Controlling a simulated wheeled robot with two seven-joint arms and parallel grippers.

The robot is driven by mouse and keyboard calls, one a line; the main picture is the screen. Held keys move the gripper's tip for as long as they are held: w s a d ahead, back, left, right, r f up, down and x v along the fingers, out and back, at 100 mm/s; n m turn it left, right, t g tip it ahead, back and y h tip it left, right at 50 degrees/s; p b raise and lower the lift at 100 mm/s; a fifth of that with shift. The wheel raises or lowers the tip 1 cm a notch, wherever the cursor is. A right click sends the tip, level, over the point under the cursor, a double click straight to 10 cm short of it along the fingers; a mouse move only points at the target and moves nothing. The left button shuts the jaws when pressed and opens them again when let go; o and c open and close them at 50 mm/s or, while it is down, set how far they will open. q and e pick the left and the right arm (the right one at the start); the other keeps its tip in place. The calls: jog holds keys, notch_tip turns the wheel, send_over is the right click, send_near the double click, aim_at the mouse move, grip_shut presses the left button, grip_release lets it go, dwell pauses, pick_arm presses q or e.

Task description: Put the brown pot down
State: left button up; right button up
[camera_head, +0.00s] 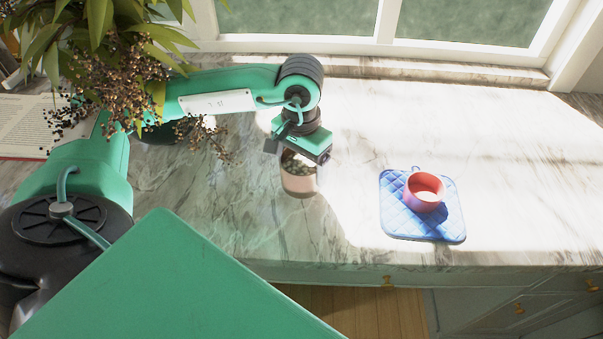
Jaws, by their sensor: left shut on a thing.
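The brown pot (299,184) is a small pinkish-brown round pot with dark greenish contents, near the middle of the marble counter (300,232). My left gripper (299,158) comes down over it from above and is shut on it. The gripper body hides the pot's far upper part and the fingertips. The pot looks upright and low over the counter; I cannot tell whether its base touches the marble. My right gripper is not in view.
A red cup (424,190) stands on a blue quilted mat (397,221) to the right. A leafy plant with berries (130,75) and an open book (28,137) are at the left. Bare marble lies between pot and mat and at far right. A window (460,22) is behind.

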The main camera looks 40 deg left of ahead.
aim_at(301, 166)
pick_arm(q)
notch_tip(301, 166, down, 3)
jog(key=shift+f+p, duration=0.2)
jog(key=shift+p, duration=0.1)
jog(key=shift+f, duration=0.3)
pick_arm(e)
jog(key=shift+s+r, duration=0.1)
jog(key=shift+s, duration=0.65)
pick_arm(q)
jog(key=shift+f, duration=0.15)
jog(key=o, duration=1.1)
jog(key=shift+o, duration=1.4)
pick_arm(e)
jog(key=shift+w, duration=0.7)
